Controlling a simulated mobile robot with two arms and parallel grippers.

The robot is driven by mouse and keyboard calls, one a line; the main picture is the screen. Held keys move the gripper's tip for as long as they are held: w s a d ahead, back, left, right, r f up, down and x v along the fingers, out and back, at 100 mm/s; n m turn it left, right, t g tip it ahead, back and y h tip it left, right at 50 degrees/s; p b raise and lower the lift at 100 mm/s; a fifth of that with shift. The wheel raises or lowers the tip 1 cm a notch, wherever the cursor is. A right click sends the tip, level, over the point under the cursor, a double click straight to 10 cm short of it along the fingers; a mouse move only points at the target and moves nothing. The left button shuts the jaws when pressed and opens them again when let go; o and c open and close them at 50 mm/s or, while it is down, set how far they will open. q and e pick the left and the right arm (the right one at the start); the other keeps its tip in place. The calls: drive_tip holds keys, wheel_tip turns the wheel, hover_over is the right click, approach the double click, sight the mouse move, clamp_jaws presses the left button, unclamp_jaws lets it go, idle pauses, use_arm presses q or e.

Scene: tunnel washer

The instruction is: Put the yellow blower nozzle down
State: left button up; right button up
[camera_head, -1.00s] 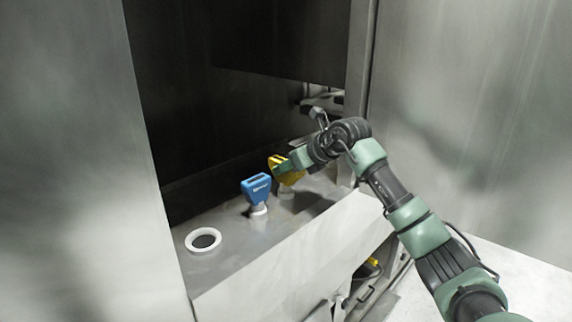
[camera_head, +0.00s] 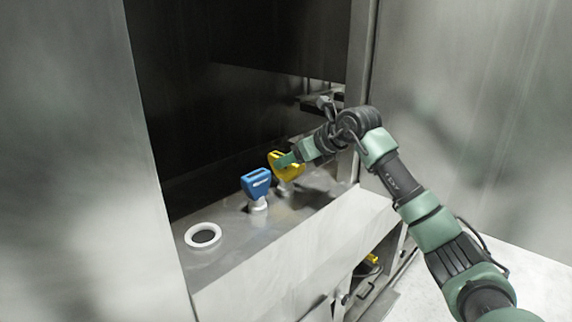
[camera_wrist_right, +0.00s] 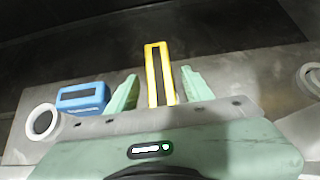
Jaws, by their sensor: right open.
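The yellow blower nozzle (camera_head: 287,168) stands upright on the metal ledge, behind and to the right of the blue nozzle (camera_head: 256,184). In the right wrist view the yellow nozzle (camera_wrist_right: 158,75) shows as a slotted frame between the two green fingers, with a gap on each side. My right gripper (camera_head: 291,159) is open around it; it also shows in the right wrist view (camera_wrist_right: 160,92). The base of the yellow nozzle is hard to make out. My left gripper is not in view.
The metal ledge (camera_head: 225,236) has an empty white ring (camera_head: 203,236) at its near left. A wall panel (camera_head: 75,170) stands at the left and another (camera_head: 470,110) at the right. The dark cavity lies behind the ledge.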

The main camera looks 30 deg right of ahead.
drive_tip(key=b+v, duration=0.2)
drive_tip(key=v, duration=0.7)
drive_tip(key=shift+s+r, duration=0.2)
drive_tip(key=shift+s, duration=0.05)
drive_tip(key=shift+d+f, duration=0.1)
drive_tip(key=shift+d, duration=0.05)
